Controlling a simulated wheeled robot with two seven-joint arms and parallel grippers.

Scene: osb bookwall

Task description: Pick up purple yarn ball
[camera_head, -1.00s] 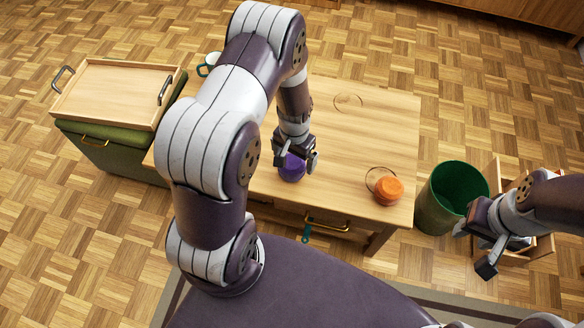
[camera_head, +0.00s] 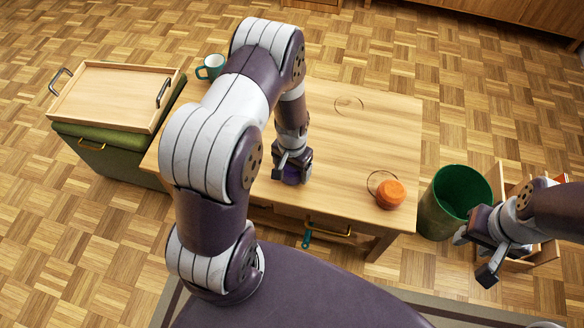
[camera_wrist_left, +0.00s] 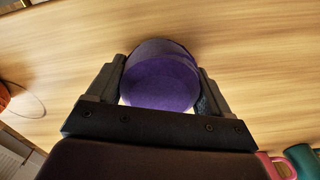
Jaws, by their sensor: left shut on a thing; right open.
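The purple yarn ball (camera_head: 292,176) is at the front part of the wooden table (camera_head: 345,150), mostly hidden by my left gripper in the head view. My left gripper (camera_head: 291,170) is shut on it from above. In the left wrist view the purple yarn ball (camera_wrist_left: 160,78) sits between the two dark fingers of my left gripper (camera_wrist_left: 160,95), touching both. I cannot tell whether it is clear of the table top. My right gripper (camera_head: 475,258) is open and empty, to the right of the table in front of the green bin.
An orange yarn ball (camera_head: 390,194) lies on the table's right part. A teal-and-white mug (camera_head: 210,67) stands at the back left. A wooden tray (camera_head: 112,95) rests on a green ottoman (camera_head: 110,160). A green bin (camera_head: 440,210) and a wooden crate (camera_head: 548,250) stand right of the table.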

